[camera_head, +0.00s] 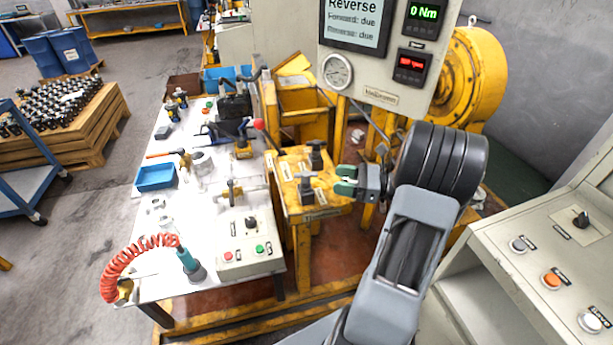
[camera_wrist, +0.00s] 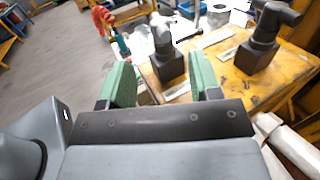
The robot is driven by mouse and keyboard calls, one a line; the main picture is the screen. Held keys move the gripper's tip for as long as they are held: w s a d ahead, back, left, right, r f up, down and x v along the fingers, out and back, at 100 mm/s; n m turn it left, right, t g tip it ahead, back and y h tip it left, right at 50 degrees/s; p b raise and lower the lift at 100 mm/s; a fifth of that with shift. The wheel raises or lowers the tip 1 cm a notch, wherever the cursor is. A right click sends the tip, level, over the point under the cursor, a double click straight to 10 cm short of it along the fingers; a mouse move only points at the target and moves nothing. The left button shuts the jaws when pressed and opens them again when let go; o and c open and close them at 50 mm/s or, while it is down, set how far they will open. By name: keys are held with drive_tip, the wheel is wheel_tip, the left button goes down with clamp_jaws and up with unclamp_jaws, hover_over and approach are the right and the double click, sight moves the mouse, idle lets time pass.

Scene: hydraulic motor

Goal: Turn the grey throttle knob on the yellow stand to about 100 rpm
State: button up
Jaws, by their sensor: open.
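The yellow stand (camera_head: 331,199) is in the middle of the head view and at the right of the wrist view (camera_wrist: 284,76). Two dark valve bodies stand on it. The nearer one (camera_head: 306,190) has a lighter grey knob-like top (camera_wrist: 162,33); the farther one (camera_head: 316,156) has a dark angled top (camera_wrist: 278,14). I cannot read which label marks the throttle. My gripper (camera_head: 342,180) with green fingers is open and empty, just right of the nearer body. In the wrist view this body shows between and beyond the fingers (camera_wrist: 159,66), apart from them.
A panel above shows a green 0 Nm display (camera_head: 423,13) and a red rpm display (camera_head: 411,65), its digits unclear. A white workbench (camera_head: 197,222) stands left; a console (camera_head: 553,238) with buttons stands right.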

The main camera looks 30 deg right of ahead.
sight(311, 176)
drive_tip(key=p+x, duration=0.1)
drive_tip(key=x, duration=0.9)
drive_tip(key=shift+c, duration=0.2)
